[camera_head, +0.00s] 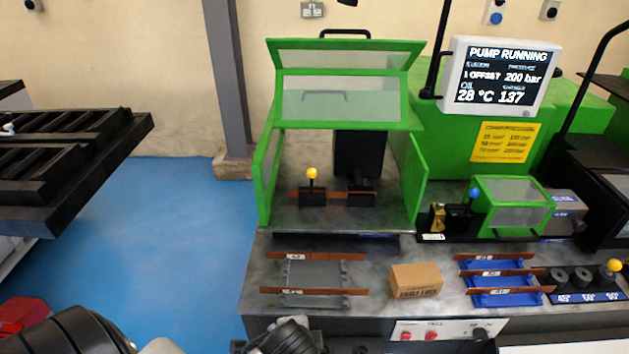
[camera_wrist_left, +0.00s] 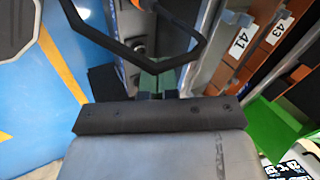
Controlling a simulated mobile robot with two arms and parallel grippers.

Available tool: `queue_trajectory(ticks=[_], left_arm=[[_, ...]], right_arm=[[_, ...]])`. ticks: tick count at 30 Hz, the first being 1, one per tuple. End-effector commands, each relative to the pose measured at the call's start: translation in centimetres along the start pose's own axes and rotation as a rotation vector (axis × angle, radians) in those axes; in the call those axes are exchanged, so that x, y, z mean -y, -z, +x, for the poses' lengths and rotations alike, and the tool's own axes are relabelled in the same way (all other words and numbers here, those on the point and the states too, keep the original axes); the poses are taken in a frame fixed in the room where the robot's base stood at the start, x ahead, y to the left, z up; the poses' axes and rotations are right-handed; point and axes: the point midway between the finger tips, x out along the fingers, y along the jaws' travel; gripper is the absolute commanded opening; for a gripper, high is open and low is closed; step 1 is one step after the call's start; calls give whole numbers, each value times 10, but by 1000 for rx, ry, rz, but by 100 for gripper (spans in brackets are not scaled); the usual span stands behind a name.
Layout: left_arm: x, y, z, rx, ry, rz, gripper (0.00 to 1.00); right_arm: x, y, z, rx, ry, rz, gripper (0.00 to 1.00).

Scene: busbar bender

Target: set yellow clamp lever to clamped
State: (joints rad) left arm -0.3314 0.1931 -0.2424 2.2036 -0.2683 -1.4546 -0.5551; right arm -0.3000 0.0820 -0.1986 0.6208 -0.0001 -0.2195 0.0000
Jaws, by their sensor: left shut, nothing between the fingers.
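The yellow-knobbed lever (camera_head: 312,174) stands upright on a black block inside the green-framed bending station, near the left end of a copper bar. The station's front guard is raised, so the lever shows clearly. Its exact setting cannot be read. A second yellow knob (camera_head: 614,265) sits at the far right beside the die holders. My left gripper (camera_wrist_left: 157,84) shows in its wrist view with its fingers together and empty, away from the lever. Dark parts of my arm show at the bottom of the head view. My right gripper is not in view.
A grey tray (camera_head: 315,272), a cardboard box (camera_head: 416,281) and a blue tray (camera_head: 500,270) with copper bars lie on the front of the bench. A blue-knobbed lever (camera_head: 474,194) stands right of the station. The screen (camera_head: 500,76) reads PUMP RUNNING. Blue floor is free at left.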

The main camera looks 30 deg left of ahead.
Motion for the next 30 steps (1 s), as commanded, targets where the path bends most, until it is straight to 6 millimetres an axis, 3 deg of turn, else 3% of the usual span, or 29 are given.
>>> queue_trajectory(ticks=[8, 12, 16, 21, 30], left_arm=[[88, 38, -6, 154, 323, 641, 0], [146, 63, -19, 379, 506, 1043, 0], [187, 80, -36, 612, 603, 1318, 0], [213, 90, -50, 799, 642, 1487, 0], [216, 92, -53, 834, 644, 1518, 0]], right_arm=[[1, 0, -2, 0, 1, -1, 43], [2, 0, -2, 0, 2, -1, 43], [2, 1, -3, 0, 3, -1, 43], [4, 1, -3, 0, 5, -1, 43], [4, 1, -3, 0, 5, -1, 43]])
